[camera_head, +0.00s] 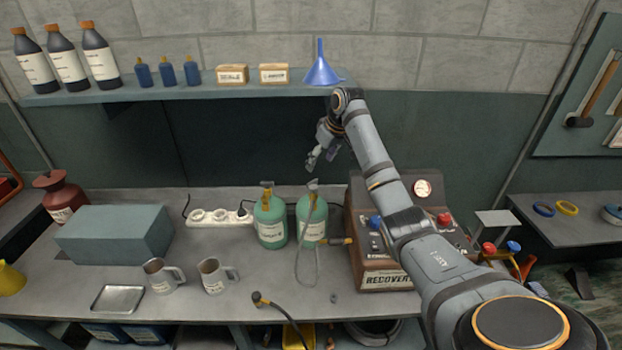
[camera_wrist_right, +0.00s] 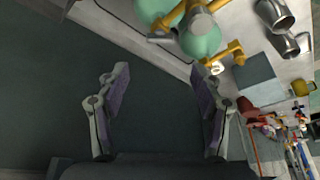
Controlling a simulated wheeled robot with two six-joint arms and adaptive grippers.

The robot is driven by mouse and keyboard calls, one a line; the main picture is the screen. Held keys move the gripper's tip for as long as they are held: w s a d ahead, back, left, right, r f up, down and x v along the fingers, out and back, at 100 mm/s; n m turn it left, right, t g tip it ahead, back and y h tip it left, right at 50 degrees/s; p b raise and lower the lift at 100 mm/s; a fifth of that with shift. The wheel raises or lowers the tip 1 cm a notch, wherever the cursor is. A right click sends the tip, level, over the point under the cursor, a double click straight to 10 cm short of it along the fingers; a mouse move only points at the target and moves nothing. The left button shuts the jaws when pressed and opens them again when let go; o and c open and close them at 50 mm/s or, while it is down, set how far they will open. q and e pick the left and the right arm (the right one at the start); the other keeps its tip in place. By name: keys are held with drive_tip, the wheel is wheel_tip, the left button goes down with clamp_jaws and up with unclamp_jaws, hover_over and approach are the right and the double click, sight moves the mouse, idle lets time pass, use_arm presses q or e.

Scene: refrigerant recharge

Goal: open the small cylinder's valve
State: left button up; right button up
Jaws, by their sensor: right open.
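Two green cylinders with white labels stand upright side by side on the bench. The left cylinder (camera_head: 270,222) has a yellow-brass valve (camera_head: 267,188) on top. The right cylinder (camera_head: 312,217) has a greyish valve (camera_head: 313,187) and a grey hose hanging at its front. In the right wrist view the open fingers (camera_wrist_right: 160,90) face the dark back panel, with green cylinder tops (camera_wrist_right: 203,40) at the upper edge.
The recovery unit (camera_head: 387,281) stands right of the cylinders under my right arm. A white power strip (camera_head: 218,217) lies to their left. Mugs (camera_head: 214,276) and a loose hose end (camera_head: 262,300) are in front. A shelf (camera_head: 200,92) with bottles and a blue funnel (camera_head: 321,67) runs above.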

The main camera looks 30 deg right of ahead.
sight(312, 181)
drive_tip(key=p+x, duration=0.3)
drive_tip(key=x, duration=0.6)
drive_tip(key=shift+f, duration=0.4)
drive_tip(key=shift+s+d, duration=0.1)
drive_tip(key=shift+c, duration=0.5)
drive_tip(key=c, duration=1)
use_arm(q)
drive_tip(key=r, duration=0.3)
drive_tip(key=shift+s+a+r, duration=0.2)
drive_tip(key=shift+s+a, duration=0.1)
drive_tip(key=shift+s, duration=0.1)
use_arm(e)
drive_tip(key=shift+c, duration=0.2)
